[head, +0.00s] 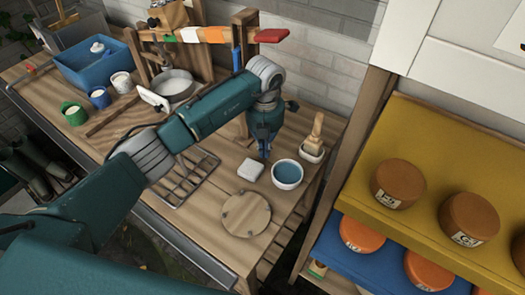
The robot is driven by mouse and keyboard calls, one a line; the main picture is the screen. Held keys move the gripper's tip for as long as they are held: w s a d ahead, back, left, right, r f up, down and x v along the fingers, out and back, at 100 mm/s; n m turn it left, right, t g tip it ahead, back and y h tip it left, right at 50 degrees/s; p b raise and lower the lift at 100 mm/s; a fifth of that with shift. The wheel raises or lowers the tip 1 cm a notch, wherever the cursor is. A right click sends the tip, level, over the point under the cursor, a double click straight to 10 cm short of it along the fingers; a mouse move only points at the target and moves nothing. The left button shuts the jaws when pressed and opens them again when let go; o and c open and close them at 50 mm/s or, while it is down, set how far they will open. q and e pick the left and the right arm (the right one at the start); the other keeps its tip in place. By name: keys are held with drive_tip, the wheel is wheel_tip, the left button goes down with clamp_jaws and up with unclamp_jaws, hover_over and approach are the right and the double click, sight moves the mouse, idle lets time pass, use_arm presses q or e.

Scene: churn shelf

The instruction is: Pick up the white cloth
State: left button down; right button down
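The white cloth (250,169) is a small, pale, folded square lying on the wooden worktop, just left of a white bowl of blue liquid (287,174). My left gripper (264,153) points down close behind the cloth and slightly to its right, near the bowl's back rim. The cloth shows whole and looks apart from the gripper. The fingertips are small and dark, so their opening is unclear. My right gripper is out of view.
A round wooden board (246,214) lies in front of the cloth. A metal rack (188,178) is to the left. A brush in a white holder (313,146) stands behind right. Shelves with round orange-brown tubs (398,182) stand at the right.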

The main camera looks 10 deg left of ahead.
use_arm(q)
drive_tip(key=shift+f, duration=0.65)
drive_tip(key=shift+s+a+r+p, duration=0.1)
drive_tip(key=shift+s+a+p, duration=0.1)
drive_tip(key=shift+p, duration=0.3)
drive_tip(key=shift+s, duration=0.3)
